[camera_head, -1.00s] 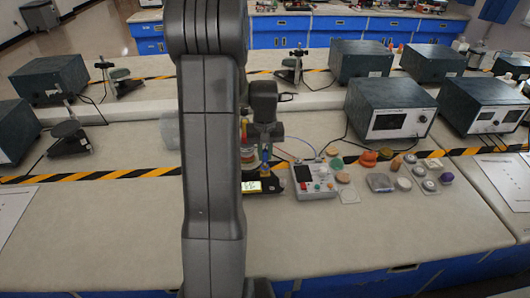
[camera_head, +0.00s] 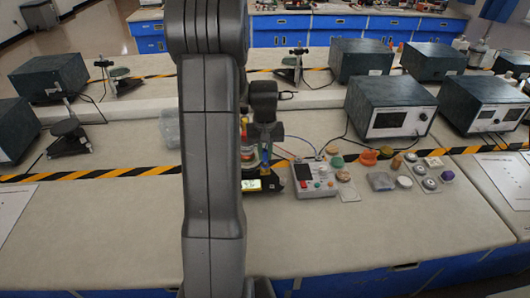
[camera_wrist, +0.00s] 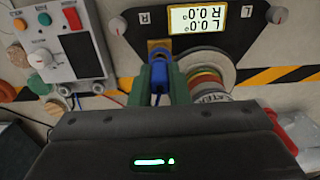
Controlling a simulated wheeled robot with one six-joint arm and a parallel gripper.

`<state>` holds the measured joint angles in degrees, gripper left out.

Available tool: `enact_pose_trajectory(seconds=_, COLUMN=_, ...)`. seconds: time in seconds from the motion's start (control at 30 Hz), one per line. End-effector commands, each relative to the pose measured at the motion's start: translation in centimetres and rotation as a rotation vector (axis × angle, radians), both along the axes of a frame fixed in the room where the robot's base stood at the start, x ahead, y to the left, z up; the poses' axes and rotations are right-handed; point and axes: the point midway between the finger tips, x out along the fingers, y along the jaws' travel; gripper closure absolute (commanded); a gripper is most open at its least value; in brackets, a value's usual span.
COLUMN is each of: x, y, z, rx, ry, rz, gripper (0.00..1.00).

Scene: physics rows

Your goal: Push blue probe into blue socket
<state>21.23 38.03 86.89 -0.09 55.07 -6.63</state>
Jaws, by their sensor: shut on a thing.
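My gripper (camera_wrist: 160,80) points at the bench, its green fingers shut on a blue probe in the wrist view. The probe (camera_wrist: 160,72) is a short blue cylinder with a blue wire below it in the picture. Its far end is against or just over a small brown-gold block (camera_wrist: 158,46) at the edge of a black plate (camera_wrist: 190,42). I cannot make out a blue socket; it may be hidden by the probe or fingers. In the head view, my gripper (camera_head: 262,145) is largely hidden beside the black device.
A grey control box (camera_head: 316,178) with a red switch stands right of the device. Several small coloured parts (camera_head: 400,180) lie further right. A coloured ringed spool (camera_wrist: 208,84) sits beside the fingers. A clear container (camera_head: 170,128) is left of my arm.

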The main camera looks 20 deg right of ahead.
Motion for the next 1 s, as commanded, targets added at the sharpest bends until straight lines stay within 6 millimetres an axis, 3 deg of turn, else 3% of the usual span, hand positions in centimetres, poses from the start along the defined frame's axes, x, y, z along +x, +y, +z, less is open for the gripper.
enact_pose_trajectory(seconds=1.0, x=0.0, y=0.0, z=-1.2, rx=0.0, ry=0.0, rz=0.0, gripper=1.0)
